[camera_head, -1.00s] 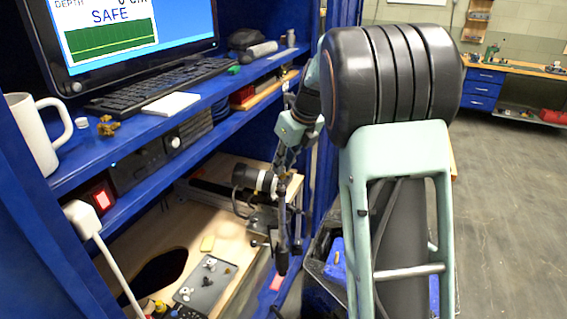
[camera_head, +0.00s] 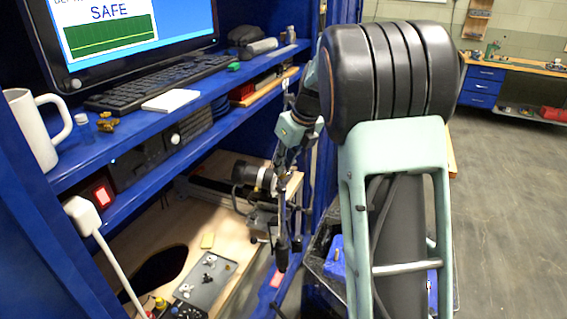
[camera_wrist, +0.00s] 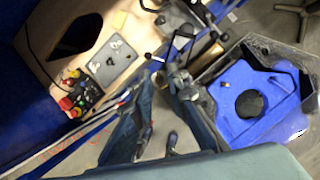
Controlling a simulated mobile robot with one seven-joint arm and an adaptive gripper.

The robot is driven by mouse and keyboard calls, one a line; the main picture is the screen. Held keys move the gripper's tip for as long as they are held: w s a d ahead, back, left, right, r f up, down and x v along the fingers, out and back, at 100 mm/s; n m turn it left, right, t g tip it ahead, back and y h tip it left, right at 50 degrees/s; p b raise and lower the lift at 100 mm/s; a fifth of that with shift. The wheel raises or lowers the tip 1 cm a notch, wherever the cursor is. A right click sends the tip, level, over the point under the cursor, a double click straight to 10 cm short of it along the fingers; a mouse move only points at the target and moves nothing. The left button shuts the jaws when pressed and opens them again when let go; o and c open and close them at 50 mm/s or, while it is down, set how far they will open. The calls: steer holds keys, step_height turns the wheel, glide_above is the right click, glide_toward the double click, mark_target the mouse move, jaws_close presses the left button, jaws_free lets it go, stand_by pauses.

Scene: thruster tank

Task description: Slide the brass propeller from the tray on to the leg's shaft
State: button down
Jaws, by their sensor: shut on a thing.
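The grey tray (camera_head: 208,287) lies on the wooden bench board with several small white and dark parts on it. I cannot pick out a clear brass propeller there. It also shows in the wrist view (camera_wrist: 128,66). The leg seems to be the dark cylinder with a pale band (camera_head: 250,176) above the board's right end; its shaft I cannot make out. My gripper (camera_head: 290,248) points down just right of the board. Its fingers also show in the wrist view (camera_wrist: 163,86). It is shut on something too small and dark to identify.
A brass-coloured piece (camera_head: 106,125) lies on the shelf near a white mug (camera_head: 38,130).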

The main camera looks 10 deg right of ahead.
steer(key=c, duration=1.8)
jaws_free()
step_height(320, 180, up, 3)
steer(key=p, duration=0.3)
steer(key=shift+r, duration=2.45)
